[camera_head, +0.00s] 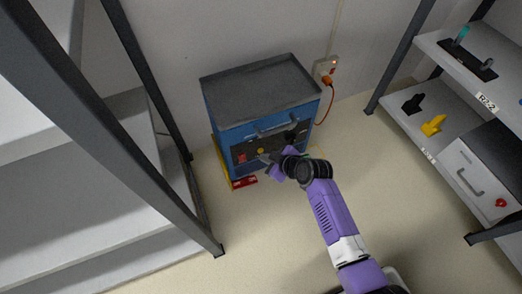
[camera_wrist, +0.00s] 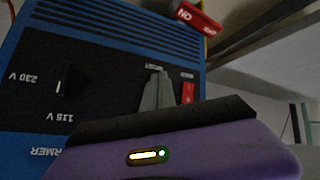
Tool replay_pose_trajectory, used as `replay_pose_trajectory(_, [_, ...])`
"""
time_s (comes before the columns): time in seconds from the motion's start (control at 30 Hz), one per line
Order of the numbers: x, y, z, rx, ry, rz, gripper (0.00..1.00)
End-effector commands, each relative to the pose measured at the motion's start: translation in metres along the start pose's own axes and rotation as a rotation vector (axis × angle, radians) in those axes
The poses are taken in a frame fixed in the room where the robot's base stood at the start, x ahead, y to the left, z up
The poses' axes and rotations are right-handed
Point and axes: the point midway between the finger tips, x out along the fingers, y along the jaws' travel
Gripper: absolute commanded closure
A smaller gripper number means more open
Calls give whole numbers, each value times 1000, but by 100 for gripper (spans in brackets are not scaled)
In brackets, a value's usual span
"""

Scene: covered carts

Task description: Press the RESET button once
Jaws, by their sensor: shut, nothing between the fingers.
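A blue cart (camera_head: 228,134) with a dark panel on its front stands against the wall in the head view. My gripper (camera_head: 264,157) is in front of that panel. In the wrist view, the dark panel (camera_wrist: 105,75) carries upside-down "230 V" and "115 V" marks around a dark selector (camera_wrist: 66,82). My gripper (camera_wrist: 157,75) shows there as shut grey fingers pointing at the panel, with nothing between them. A red rocker switch (camera_wrist: 188,93) is just right of the fingers. Small white labels sit above both. No RESET lettering is readable; the fingers hide part of the panel. Contact cannot be told.
A red cable (camera_head: 328,105) runs from a wall socket (camera_head: 326,67). Grey shelving (camera_head: 100,220) stands at left, and a shelf with a drawer unit (camera_head: 480,178) at right.

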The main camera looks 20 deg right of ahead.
Motion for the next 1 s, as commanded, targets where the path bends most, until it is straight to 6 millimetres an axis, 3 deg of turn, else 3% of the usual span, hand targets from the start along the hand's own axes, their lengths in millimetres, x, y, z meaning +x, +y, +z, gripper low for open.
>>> replay_pose_trajectory(0.47, [-6,-4,4,0,0,1,100])
replay_pose_trajectory(1.0, [-37,-26,26,0,-1,1,100])
